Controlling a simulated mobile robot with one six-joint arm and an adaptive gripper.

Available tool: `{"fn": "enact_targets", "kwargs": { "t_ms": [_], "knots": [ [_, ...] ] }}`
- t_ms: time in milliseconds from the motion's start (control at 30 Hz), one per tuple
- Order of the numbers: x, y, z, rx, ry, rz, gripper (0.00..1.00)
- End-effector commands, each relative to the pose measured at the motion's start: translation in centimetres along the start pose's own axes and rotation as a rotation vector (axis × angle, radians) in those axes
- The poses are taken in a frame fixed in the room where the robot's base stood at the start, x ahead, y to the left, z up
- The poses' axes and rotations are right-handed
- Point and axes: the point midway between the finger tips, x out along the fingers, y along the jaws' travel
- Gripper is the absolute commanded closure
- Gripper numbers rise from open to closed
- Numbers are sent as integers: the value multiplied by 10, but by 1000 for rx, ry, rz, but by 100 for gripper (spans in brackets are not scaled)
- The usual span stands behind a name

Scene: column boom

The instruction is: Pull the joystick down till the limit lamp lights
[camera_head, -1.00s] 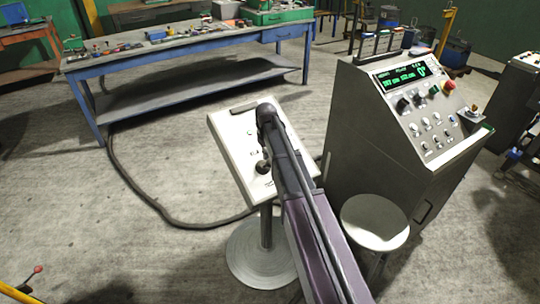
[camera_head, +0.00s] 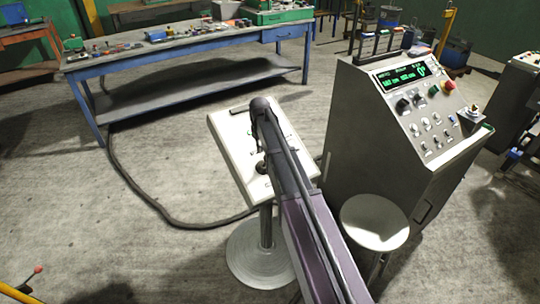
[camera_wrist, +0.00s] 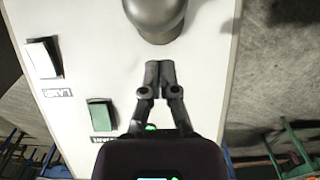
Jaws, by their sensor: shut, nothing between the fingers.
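A white tilted panel (camera_head: 227,128) on a round-footed stand carries the controls, and my arm covers its right part. In the wrist view a smooth grey rounded knob (camera_wrist: 157,14), apparently the joystick's top, is at the top edge, partly cut off. My gripper (camera_wrist: 160,66) is shut and empty, its tips just below the knob in the picture with a small gap. A dark knob (camera_head: 262,168) shows beside my arm in the head view. A small green glow sits at the gripper's base; I cannot tell whether it is a lamp. I cannot make out the limit lamp.
A white switch (camera_wrist: 43,58) and a green switch (camera_wrist: 101,115) sit on the panel left of my gripper. A grey console (camera_head: 365,125) with a lit green display and a round stool (camera_head: 375,222) stand close on the right. A blue workbench (camera_head: 190,45) is behind.

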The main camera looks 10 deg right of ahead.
Motion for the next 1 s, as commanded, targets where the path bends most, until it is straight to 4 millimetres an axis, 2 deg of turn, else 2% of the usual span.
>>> {"fn": "enact_targets", "kwargs": {
  "t_ms": [267,1000],
  "knots": [
    [-7,0,0,-1,0,0,100],
    [-59,0,0,-1,0,0,100]
  ]
}}
